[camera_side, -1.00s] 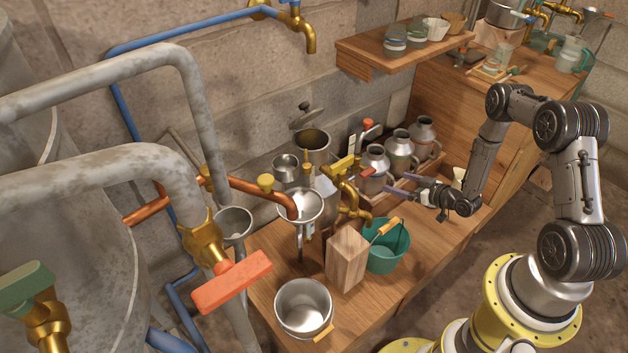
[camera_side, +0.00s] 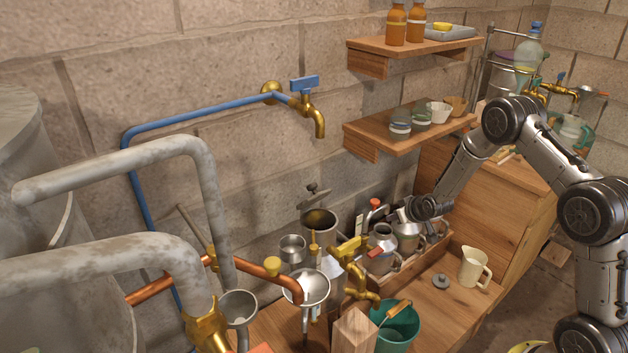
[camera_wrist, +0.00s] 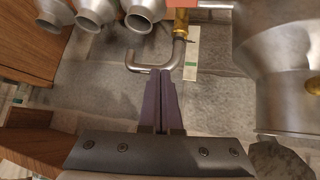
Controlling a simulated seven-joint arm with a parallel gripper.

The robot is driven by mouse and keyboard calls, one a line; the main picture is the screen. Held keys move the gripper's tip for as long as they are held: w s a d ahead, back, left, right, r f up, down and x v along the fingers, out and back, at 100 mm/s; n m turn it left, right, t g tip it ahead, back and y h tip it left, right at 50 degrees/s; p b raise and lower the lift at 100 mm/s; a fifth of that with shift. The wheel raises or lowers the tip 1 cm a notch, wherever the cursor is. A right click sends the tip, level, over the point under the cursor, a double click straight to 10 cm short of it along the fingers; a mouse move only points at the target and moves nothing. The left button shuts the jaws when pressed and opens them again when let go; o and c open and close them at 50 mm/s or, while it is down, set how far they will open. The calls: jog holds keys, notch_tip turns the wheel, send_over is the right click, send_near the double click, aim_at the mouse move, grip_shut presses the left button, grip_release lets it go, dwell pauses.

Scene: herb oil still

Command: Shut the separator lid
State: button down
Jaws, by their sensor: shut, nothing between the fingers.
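The separator appears to be the round steel pot (camera_side: 321,224) at the back of the bench in the side view. Its lid (camera_side: 312,197) stands raised and tilted above the open mouth, with a dark knob. My gripper (camera_side: 402,214) is to the right of the pot, above the metal cans and apart from the lid. Its fingertips are hard to make out there. In the wrist view my gripper (camera_wrist: 162,73) has its purple fingers together and empty, close to a bent metal pipe (camera_wrist: 150,62). A large steel vessel (camera_wrist: 280,50) fills the right; I cannot tell if it is the separator.
Metal cans (camera_side: 383,238) stand in a wooden rack between the pot and my arm. A brass tap (camera_side: 357,275), a funnel (camera_side: 306,288), a green bucket (camera_side: 399,330) and a cream jug (camera_side: 473,267) stand in front. A wooden shelf (camera_side: 400,130) overhangs behind.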

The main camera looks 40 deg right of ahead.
jog(key=w+a+r+t, duration=0.1)
jog(key=w+a+r, duration=0.3)
jog(key=a+r, duration=0.75)
jog(key=n+t+y, duration=0.2)
jog(key=y, duration=0.1)
send_near(314, 185)
jog(key=w+r, duration=0.3)
jog(key=r, duration=0.2)
jog(key=w+f, duration=0.7)
jog(key=shift+f, duration=0.15)
jog(key=shift+s+f, duration=0.5)
jog(key=shift+s, duration=0.15)
jog(key=shift+s, duration=0.1)
jog(key=shift+s+f+t, duration=0.1)
jog(key=shift+s+t, duration=0.15)
jog(key=shift+t, duration=0.25)
